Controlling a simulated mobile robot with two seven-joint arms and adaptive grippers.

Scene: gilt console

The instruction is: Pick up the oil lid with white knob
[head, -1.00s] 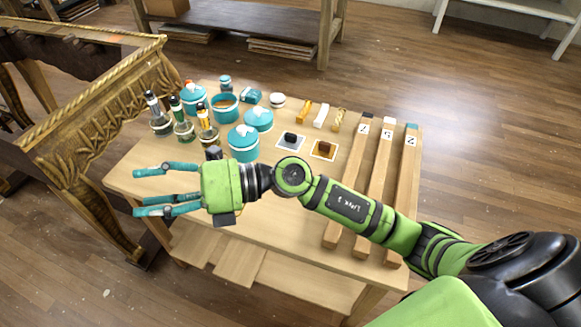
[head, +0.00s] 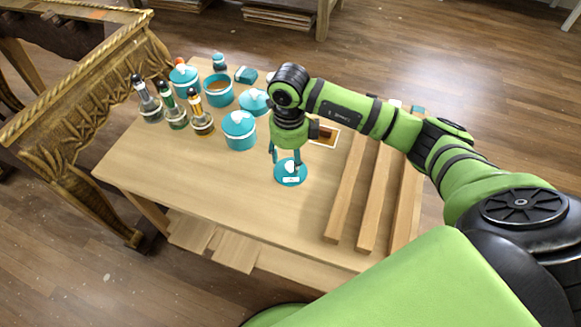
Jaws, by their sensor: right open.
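My right gripper (head: 287,165) points down, open, over the front middle of the wooden table. Directly below it is a round teal lid (head: 291,180) with a white knob-like piece; the fingers partly cover it, and I cannot tell whether they touch it. Another teal lid with a white knob (head: 255,100) lies behind and left, beside an open teal pot (head: 218,90) with brown contents. My left gripper is not in view.
Several bottles (head: 174,112) stand at the table's left, near a gilt console (head: 95,100). Long wooden bars (head: 347,195) lie on the right. A framed brown sample (head: 325,131) is partly behind my right gripper. The table's front left (head: 190,180) is clear.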

